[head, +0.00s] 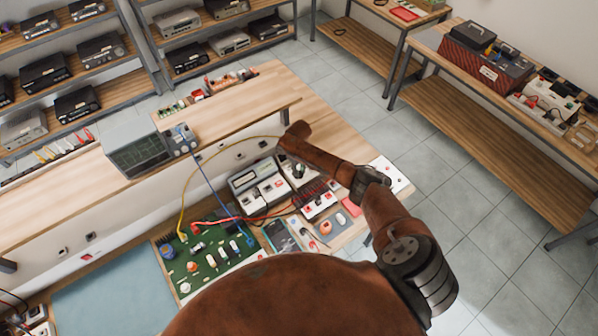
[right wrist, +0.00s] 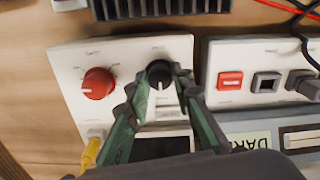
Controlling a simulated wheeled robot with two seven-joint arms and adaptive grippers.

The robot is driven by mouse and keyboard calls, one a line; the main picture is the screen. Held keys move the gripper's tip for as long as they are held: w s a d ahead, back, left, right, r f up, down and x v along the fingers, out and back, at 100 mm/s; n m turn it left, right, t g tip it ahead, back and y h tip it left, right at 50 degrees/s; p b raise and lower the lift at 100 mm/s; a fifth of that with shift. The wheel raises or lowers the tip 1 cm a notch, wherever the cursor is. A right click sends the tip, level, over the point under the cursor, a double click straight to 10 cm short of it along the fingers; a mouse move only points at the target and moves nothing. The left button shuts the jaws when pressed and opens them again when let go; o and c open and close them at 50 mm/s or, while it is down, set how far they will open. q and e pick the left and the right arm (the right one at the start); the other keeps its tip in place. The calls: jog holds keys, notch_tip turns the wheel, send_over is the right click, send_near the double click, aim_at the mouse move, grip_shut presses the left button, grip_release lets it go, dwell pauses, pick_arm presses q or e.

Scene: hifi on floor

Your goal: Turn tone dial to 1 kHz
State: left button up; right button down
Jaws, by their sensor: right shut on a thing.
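In the right wrist view, a white tone box (right wrist: 75,60) carries a red knob (right wrist: 97,83) on the left and a dark round dial (right wrist: 160,71) on the right. My right gripper (right wrist: 158,84) has its green fingers on both sides of the dark dial, shut on it. A pale pointer mark shows at the dial's near edge; the printed scale is too small to read. A dark screen (right wrist: 160,148) lies below the dial, partly covered by the fingers. In the head view, my right arm hides the gripper and much of the box. My left gripper is not in view.
A yellow plug (right wrist: 91,151) sits in the box's lower left. A white unit with a red button (right wrist: 231,80) stands close on the right. A black finned block (right wrist: 160,8) lies beyond. In the head view, a green circuit board (head: 210,257) and an oscilloscope (head: 140,155) share the bench.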

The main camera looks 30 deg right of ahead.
jog(key=c, duration=1.7)
grip_release()
jog(key=shift+r, duration=0.1)
notch_tip(320, 180, up, 12)
jog(key=shift+f, duration=0.1)
